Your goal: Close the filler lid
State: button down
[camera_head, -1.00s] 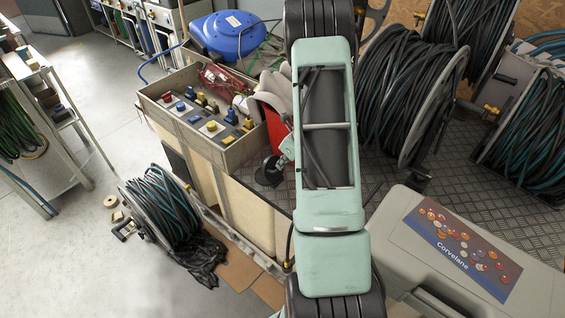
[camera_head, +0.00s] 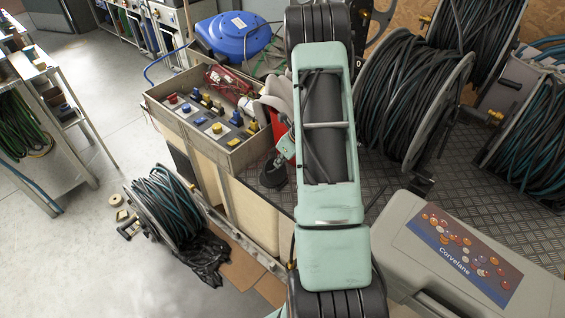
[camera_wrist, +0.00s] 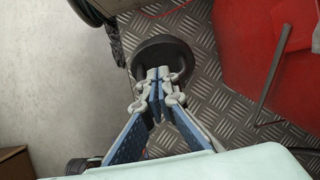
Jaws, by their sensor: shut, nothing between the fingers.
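A dark round piece (camera_wrist: 152,50), which may be the filler lid, lies under my gripper (camera_wrist: 158,75) in the wrist view, over the metal floor plate. I cannot tell whether it is open or hinged. My gripper is shut and empty, with its fingertips overlapping the round piece in the picture; contact cannot be told. In the head view, the round piece (camera_head: 272,176) shows left of my arm, beside a red body (camera_head: 287,146) mostly hidden by the arm. The red body also shows at the right of the wrist view (camera_wrist: 280,75).
A crate of switches and plugs (camera_head: 240,158) stands left of the arm. Large hose reels (camera_head: 415,95) stand at the right, above a grey case (camera_head: 405,215). Another hose reel (camera_head: 168,208) sits on the floor at lower left.

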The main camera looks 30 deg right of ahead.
aim_at(269, 162)
jog(key=shift+w+a+f+b, duration=0.15)
jog(key=shift+w+a+f, duration=0.05)
jog(key=shift+w, duration=0.4)
jog(key=shift+w+a+f+b, duration=0.15)
jog(key=shift+w+a, duration=0.1)
jog(key=shift+w, duration=0.4)
jog(key=shift+w+a+f+b, duration=0.1)
jog(key=shift+w+a+f, duration=0.1)
jog(key=shift+w, duration=0.4)
